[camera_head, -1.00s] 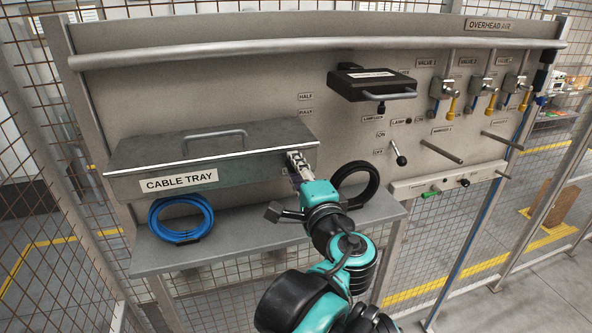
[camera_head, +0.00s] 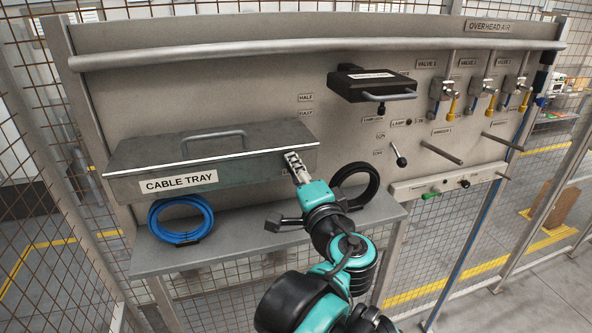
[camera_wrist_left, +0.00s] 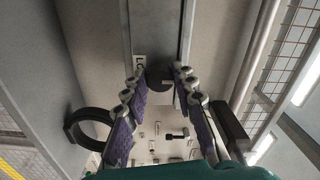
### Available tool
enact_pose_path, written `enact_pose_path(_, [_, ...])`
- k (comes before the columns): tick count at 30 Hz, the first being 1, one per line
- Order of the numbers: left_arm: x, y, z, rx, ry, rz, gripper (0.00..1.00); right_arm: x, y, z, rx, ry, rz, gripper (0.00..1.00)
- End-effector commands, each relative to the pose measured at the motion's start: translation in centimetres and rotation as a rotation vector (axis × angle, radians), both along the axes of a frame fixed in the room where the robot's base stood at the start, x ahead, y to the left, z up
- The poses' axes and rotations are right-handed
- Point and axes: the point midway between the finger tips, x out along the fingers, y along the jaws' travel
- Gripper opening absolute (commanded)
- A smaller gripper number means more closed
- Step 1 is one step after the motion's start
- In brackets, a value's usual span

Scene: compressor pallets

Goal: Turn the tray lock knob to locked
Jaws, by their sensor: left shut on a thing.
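The cable tray (camera_head: 240,165) is a long grey metal box with a closed lid, a bar handle and a CABLE TRAY label. My left gripper (camera_head: 292,157) is at the right end of its front face and hides the lock knob in the head view. In the left wrist view, the dark round knob (camera_wrist_left: 159,77) sits between the fingertips of my left gripper (camera_wrist_left: 157,82), which is shut on it. A white label (camera_wrist_left: 139,66), partly covered, is beside the knob; which way the knob points cannot be told. My right gripper is out of view.
A shelf (camera_head: 330,231) below the tray holds a blue cable coil (camera_head: 181,238) and a black ring-shaped coil (camera_head: 371,196) close to my left arm. To the right are a black box (camera_head: 372,82), a lever switch (camera_head: 398,154), pegs and yellow-handled valves (camera_head: 452,107).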

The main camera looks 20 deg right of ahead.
Motion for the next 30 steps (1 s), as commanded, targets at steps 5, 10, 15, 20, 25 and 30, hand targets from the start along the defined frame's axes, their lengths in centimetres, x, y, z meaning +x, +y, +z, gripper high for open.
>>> enact_pose_path(5, [0.0, 0.0, -0.1, -0.001, 0.002, 0.000, 0.48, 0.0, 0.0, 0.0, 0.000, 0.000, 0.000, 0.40])
enact_pose_path(10, [0.0, 0.0, -0.1, -0.001, 0.001, 0.000, 0.48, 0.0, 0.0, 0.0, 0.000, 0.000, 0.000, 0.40])
enact_pose_path(15, [-0.9, -0.1, 0.0, 0.000, 0.001, -0.001, 0.48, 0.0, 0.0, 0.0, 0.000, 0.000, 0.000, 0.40])
enact_pose_path(20, [-3.8, -0.3, -0.1, 0.000, 0.001, -0.005, 0.48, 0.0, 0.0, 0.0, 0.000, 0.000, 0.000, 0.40])
enact_pose_path(25, [-7.7, -0.4, -0.1, -0.001, 0.002, -0.006, 0.48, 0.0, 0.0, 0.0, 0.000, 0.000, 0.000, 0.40])
enact_pose_path(30, [-10.6, -0.5, -0.1, -0.001, 0.001, -0.004, 0.48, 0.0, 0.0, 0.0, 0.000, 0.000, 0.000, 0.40])
